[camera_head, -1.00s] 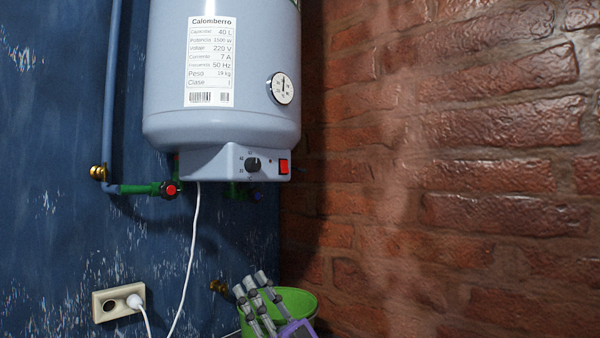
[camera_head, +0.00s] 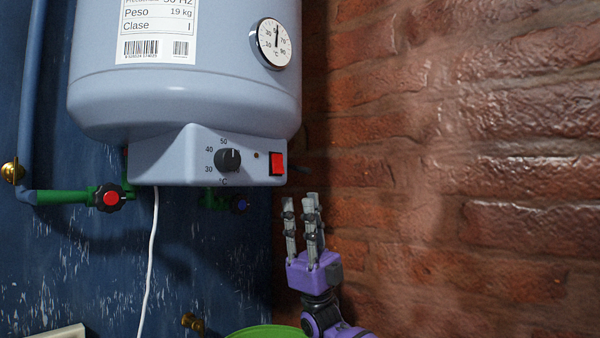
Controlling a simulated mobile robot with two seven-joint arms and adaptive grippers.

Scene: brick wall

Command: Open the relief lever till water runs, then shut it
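The grey-blue water heater (camera_head: 180,90) hangs on the blue wall. Its control box (camera_head: 200,160) carries a black dial and a red switch (camera_head: 278,163). I cannot make out the relief lever for certain; a small dark part (camera_head: 303,168) sticks out behind the box's right side. A green pipe with a blue-capped valve (camera_head: 240,206) is under the box, and a red-capped valve (camera_head: 110,198) is at left. My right gripper (camera_head: 302,200) points up, open and empty, below and right of the box, apart from it. My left gripper is out of view. No running water shows.
A brick wall (camera_head: 450,200) stands close on the right. A green bucket (camera_head: 265,332) is below, partly cut off. A white cord (camera_head: 150,260) hangs from the heater. A brass tap (camera_head: 192,322) and an outlet (camera_head: 60,332) are low on the blue wall.

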